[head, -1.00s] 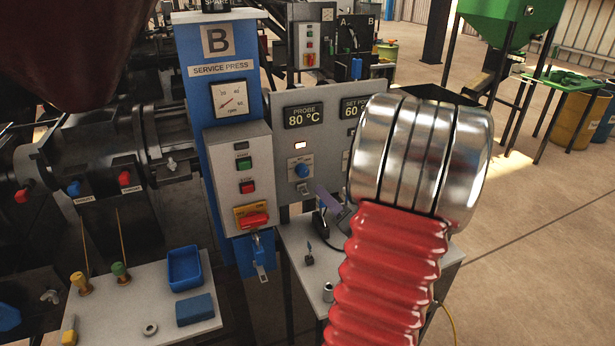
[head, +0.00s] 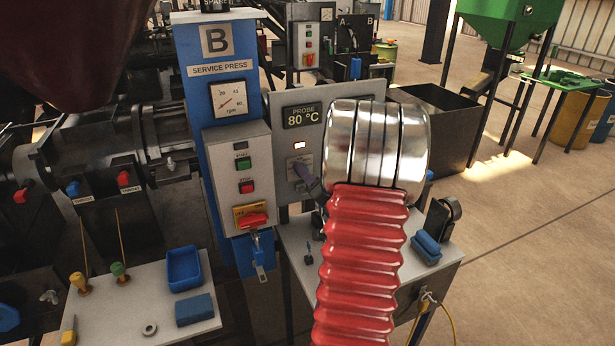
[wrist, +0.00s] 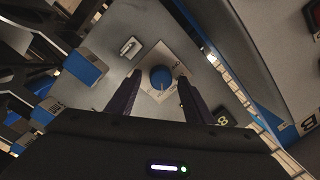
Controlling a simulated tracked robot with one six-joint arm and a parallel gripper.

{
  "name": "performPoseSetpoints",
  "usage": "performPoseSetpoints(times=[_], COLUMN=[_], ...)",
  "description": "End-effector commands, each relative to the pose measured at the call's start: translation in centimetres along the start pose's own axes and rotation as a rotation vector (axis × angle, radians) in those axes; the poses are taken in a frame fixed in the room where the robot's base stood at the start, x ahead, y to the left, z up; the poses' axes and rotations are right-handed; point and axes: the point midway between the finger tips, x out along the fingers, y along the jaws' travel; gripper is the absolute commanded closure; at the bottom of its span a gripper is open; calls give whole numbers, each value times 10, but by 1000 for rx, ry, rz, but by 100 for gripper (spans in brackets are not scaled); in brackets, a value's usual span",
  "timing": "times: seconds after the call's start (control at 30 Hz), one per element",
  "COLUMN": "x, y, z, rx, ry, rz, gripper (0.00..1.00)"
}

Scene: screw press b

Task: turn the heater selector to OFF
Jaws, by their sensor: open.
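The heater selector is a blue knob on a light square plate on the grey panel. In the wrist view the knob (wrist: 161,78) shows between the tips of my two dark fingers, which are spread apart. My gripper (head: 306,180) is open in front of the panel in the head view, where only one purple-grey finger shows well. There it covers the knob, and part of the selector plate (head: 298,161) shows. I cannot tell whether the fingers reach around the knob or stop short of it. The knob's setting is too small to read.
A lit lamp (head: 299,145) and the probe display (head: 302,117), reading 80 °C, sit above the selector. Left is a grey box (head: 240,165) with buttons and a red rotary switch (head: 253,220). My red arm hides the panel's right side. A small table (head: 440,262) stands below.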

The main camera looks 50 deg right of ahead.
Motion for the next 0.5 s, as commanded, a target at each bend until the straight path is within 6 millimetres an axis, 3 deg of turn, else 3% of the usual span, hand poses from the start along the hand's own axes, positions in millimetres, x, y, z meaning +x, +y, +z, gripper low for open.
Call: performPoseSetpoints(times=[0.3,0.5], x=[2,2], y=[0,0], z=[0,0], rx=[0,0], ry=[0,0], rz=[0,0], gripper=[54,68])
